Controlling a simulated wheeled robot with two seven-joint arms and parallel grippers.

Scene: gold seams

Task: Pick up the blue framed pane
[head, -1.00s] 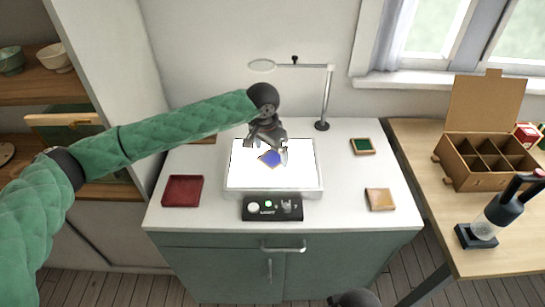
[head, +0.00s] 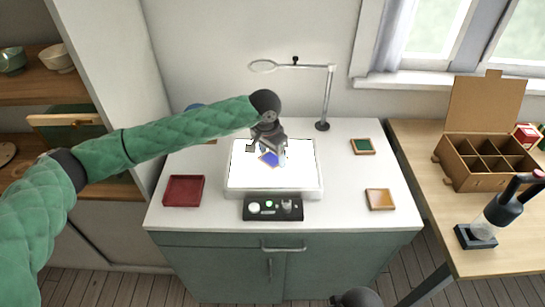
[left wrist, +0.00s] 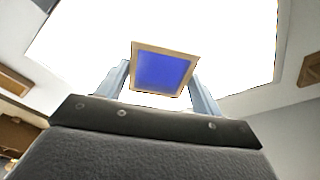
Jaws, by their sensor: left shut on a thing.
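The blue framed pane (head: 270,159) is a small blue square in a light wooden frame. It is over the lit white panel (head: 302,178) on the cabinet top. My left gripper (head: 268,148) is shut on it, coming from above and behind. In the left wrist view the pane (left wrist: 163,70) sits between the two fingers, against the bright panel. I cannot tell whether it touches the panel or is slightly above it. My right gripper is not clearly in view; only a dark rounded part of me shows at the bottom edge.
A red tray (head: 183,190) lies left of the panel. A green framed pane (head: 363,146) and an amber framed pane (head: 380,199) lie to the right. A magnifier stand (head: 326,100) rises behind. A divided cardboard box (head: 485,160) stands on the wooden table.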

